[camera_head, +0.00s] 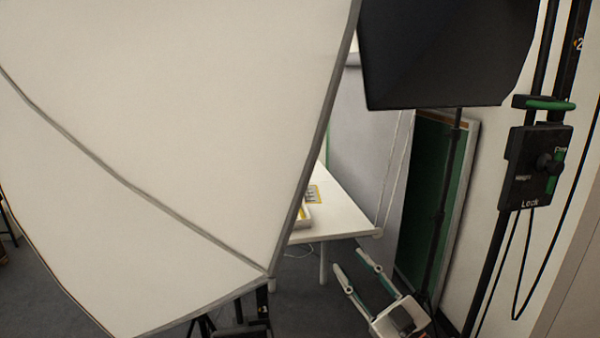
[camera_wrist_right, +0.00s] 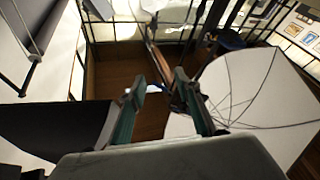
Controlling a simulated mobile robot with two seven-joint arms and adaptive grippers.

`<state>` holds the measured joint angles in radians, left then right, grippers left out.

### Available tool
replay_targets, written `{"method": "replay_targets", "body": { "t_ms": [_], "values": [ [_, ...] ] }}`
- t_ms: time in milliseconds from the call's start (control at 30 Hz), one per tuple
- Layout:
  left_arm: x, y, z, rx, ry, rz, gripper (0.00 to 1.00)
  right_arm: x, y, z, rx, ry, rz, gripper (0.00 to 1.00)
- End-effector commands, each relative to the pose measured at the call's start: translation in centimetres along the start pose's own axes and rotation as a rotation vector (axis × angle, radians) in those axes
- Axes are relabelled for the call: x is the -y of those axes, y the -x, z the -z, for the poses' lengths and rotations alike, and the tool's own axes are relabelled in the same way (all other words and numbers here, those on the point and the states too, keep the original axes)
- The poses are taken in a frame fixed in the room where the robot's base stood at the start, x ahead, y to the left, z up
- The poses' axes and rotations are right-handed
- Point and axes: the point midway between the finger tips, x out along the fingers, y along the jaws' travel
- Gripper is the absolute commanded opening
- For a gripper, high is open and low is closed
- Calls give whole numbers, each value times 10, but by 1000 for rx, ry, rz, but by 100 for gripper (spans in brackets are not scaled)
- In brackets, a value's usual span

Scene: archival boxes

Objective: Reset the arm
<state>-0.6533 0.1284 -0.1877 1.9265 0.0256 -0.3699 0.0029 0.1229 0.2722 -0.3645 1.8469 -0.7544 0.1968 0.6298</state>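My right gripper (camera_head: 352,274) shows at the bottom right of the head view, with its two fingers apart and nothing between them. It is over the dark floor, in front of the white table. In the right wrist view its fingers (camera_wrist_right: 162,92) also stand apart, with only the room beyond between them. My left gripper is not in view.
A large white softbox (camera_head: 150,140) fills the left of the head view and hides much behind it. A white table (camera_head: 335,213) bears a tray. A black softbox (camera_head: 445,50), a green board (camera_head: 425,190) and a stand with a lock box (camera_head: 535,165) are at right.

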Motion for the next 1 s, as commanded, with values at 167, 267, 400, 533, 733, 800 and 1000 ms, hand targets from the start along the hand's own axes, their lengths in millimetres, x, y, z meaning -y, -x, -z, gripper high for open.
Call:
{"method": "replay_targets", "body": {
  "t_ms": [167, 267, 400, 533, 733, 800, 1000],
  "values": [
    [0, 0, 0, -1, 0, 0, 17, 22, 88, -91, 271, -85, -118, 33],
    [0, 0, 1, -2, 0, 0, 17, 40, 141, -132, 422, -118, -154, 33],
    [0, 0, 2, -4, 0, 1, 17, 72, 221, -177, 633, -163, -175, 33],
    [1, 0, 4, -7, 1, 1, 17, 106, 294, -204, 813, -202, -166, 33],
    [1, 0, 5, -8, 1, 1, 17, 146, 374, -220, 997, -247, -133, 33],
    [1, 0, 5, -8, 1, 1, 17, 153, 388, -221, 1030, -254, -124, 33],
    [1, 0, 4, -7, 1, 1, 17, 159, 399, -222, 1054, -261, -116, 33]
  ]
}}
